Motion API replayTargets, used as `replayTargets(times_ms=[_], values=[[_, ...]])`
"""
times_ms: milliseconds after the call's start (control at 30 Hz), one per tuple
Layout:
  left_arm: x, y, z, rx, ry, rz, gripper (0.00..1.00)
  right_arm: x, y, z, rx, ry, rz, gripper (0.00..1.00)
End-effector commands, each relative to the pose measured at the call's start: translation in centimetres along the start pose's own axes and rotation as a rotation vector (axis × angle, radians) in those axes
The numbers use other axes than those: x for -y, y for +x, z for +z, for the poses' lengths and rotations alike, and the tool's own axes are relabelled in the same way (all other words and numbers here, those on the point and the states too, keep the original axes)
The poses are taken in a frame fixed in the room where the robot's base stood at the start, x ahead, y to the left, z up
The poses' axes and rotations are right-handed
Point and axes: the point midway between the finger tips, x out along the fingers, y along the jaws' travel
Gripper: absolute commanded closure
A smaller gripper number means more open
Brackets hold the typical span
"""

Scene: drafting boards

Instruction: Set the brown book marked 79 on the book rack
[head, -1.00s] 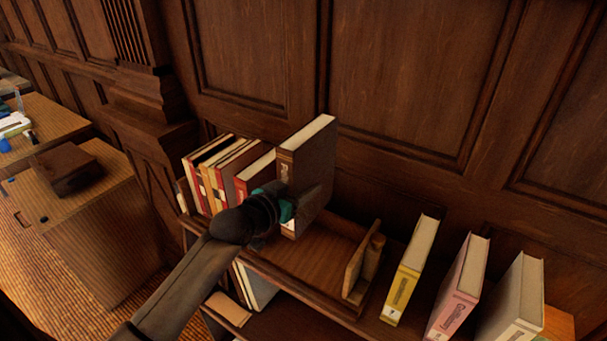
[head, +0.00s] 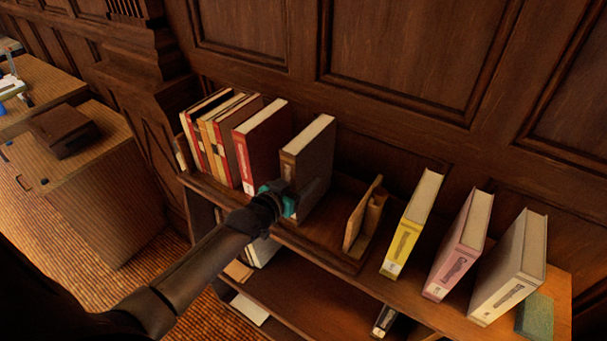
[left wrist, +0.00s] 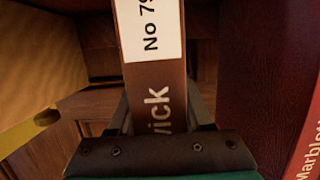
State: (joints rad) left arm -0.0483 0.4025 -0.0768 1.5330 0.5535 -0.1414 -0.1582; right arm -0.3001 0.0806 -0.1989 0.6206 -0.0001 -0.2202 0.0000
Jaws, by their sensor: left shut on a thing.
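The brown book (head: 308,165) stands nearly upright at the book rack (head: 318,236), between the red book and the rack's right end piece. In the left wrist view its spine (left wrist: 150,70) carries a white label reading "No 79", its last digit partly cut off. My left gripper (head: 288,200) is shut on the lower part of the spine, coming from the front. The gripper hides the book's lower edge in the head view, so I cannot tell whether it touches the rack floor. My right gripper is not in view.
A red book (head: 262,143) and several red and cream books (head: 215,135) fill the rack's left part. A wooden end piece (head: 362,220) stands to the right, with free room before it. Yellow (head: 412,225), pink (head: 460,245) and grey (head: 510,265) books stand further right.

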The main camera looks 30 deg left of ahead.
Motion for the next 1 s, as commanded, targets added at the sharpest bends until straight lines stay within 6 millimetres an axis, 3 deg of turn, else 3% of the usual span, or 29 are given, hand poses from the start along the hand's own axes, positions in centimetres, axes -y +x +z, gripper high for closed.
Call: replayTargets(times_ms=[33, 333, 367, 600, 1000], values=[[0.08, 0.10, -0.76, -0.018, 0.001, -0.001, 1.00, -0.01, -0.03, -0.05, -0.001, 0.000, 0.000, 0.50], [0.09, 0.17, -0.42, -0.017, 0.001, -0.001, 1.00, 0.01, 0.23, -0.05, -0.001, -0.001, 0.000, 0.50], [0.02, 0.06, 0.18, 0.000, 0.000, 0.000, 0.47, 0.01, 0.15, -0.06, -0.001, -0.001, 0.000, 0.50], [0.01, 0.05, 0.15, 0.000, 0.000, 0.000, 0.20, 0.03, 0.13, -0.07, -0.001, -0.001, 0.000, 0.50], [0.02, -0.55, -0.03, 0.001, 0.000, 0.000, 0.20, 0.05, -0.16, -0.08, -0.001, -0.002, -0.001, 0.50]])
